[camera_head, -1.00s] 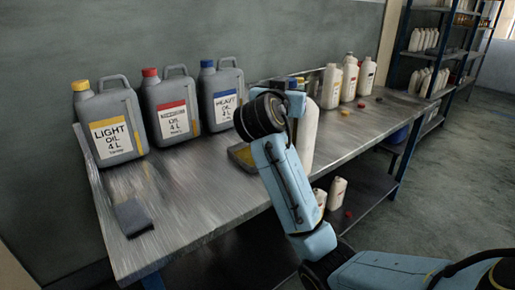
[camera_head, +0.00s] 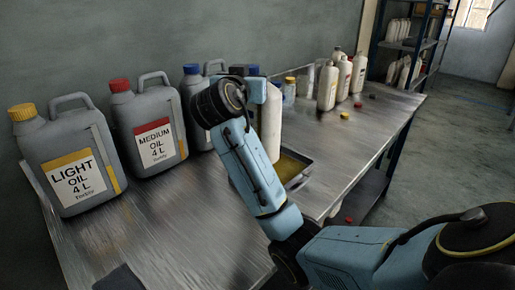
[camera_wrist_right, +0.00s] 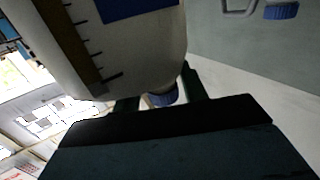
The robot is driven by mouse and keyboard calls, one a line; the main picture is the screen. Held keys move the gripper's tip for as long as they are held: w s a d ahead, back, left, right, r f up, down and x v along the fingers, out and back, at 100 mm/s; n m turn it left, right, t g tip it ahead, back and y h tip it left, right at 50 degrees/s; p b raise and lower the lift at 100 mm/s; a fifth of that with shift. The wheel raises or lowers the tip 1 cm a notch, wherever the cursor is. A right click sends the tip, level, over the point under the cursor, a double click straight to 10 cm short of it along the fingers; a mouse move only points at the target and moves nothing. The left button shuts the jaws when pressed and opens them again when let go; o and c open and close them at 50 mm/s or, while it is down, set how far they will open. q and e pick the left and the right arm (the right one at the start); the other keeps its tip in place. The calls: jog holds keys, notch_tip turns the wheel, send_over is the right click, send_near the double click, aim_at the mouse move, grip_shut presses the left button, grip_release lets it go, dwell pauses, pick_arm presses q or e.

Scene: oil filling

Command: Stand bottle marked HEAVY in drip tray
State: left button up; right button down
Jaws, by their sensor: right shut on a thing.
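A white bottle (camera_head: 270,125) stands upright behind my right wrist in the head view. In the right wrist view the bottle (camera_wrist_right: 120,45) fills the upper left, with a blue label patch, scale marks and a blue cap (camera_wrist_right: 163,98). No marking on it can be read. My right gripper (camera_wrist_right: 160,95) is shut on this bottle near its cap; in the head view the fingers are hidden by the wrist. The drip tray (camera_head: 305,172) holds yellowish liquid and lies beside the bottle's lower end. Whether the base touches the tray is hidden. My left gripper is not in view.
Grey LIGHT (camera_head: 70,165) and MEDIUM (camera_head: 147,130) oil cans stand on the left of the metal bench (camera_head: 150,230). A blue-capped can (camera_head: 192,95) is partly hidden by my wrist. Several white bottles (camera_head: 328,85) and loose caps are at the far end.

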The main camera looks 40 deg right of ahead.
aim_at(249, 117)
jog(key=f+b, duration=0.2)
jog(key=f, duration=0.6)
jog(key=shift+s, duration=0.2)
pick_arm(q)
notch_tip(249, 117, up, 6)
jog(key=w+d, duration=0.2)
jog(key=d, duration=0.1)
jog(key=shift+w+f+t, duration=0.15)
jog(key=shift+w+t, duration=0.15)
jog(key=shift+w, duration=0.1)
pick_arm(e)
jog(key=shift+f, duration=0.35)
jog(key=shift+f, duration=0.1)
jog(key=c, duration=0.8)
grip_release()
jog(key=shift+f, duration=0.15)
jog(key=shift+o, duration=0.2)
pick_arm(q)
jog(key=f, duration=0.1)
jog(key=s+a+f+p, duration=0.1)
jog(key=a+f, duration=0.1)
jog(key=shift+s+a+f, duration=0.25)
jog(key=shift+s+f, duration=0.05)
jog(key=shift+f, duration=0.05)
pick_arm(e)
jog(key=v, duration=1.2)
